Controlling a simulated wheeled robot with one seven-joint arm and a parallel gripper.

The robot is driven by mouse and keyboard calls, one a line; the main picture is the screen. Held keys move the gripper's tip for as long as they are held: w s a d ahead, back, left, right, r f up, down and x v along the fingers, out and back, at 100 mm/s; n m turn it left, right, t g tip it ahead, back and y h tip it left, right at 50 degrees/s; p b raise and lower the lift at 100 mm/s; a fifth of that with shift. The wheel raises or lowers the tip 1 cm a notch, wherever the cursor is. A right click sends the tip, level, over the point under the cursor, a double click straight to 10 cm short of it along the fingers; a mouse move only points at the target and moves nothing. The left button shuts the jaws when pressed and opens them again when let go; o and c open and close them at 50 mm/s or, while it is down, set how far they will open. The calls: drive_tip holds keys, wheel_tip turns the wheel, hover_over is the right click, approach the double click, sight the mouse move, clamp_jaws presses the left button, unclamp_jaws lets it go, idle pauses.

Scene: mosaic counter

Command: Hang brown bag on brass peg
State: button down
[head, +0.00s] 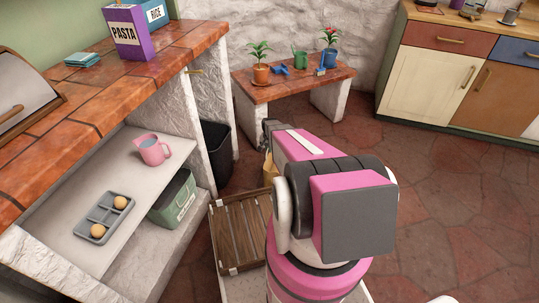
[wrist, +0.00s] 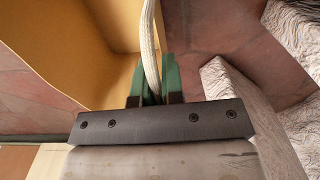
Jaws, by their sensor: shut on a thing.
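The brown bag (wrist: 50,45) fills the upper left of the wrist view, with its tan paper walls and open top showing. Its pale rope handle (wrist: 149,40) runs between the green fingertips of my gripper (wrist: 154,82), which is shut on it. In the head view a small part of the bag (head: 270,170) shows beside my arm; the rest is hidden behind the arm. The brass peg (head: 196,71) sticks out from the white end wall of the tiled counter, up and left of the bag and apart from it.
A black bin (head: 217,150) stands on the floor by the counter's end. A wooden slatted crate (head: 240,232) lies left of my arm. A low tiled bench (head: 262,95) with potted plants stands behind. The floor to the right is clear.

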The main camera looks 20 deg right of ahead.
drive_tip(key=shift+d+f, duration=0.1)
drive_tip(key=shift+f, duration=2)
drive_tip(key=c, duration=1.2)
unclamp_jaws()
drive_tip(key=shift+c, duration=0.2)
drive_tip(key=shift+r, duration=0.1)
wheel_tip(320, 180, up, 12)
drive_tip(key=shift+f, duration=0.15)
drive_tip(key=s+a+r+n, duration=0.3)
drive_tip(key=s+a+r, duration=0.3)
drive_tip(key=s+r, duration=0.5)
drive_tip(key=s+a+r+n, duration=0.3)
drive_tip(key=s+a+r, duration=0.3)
drive_tip(key=s+r, duration=0.5)
drive_tip(key=shift+s+a+r+n, duration=0.3)
drive_tip(key=shift+s+n, duration=0.1)
drive_tip(key=shift+s, duration=0.4)
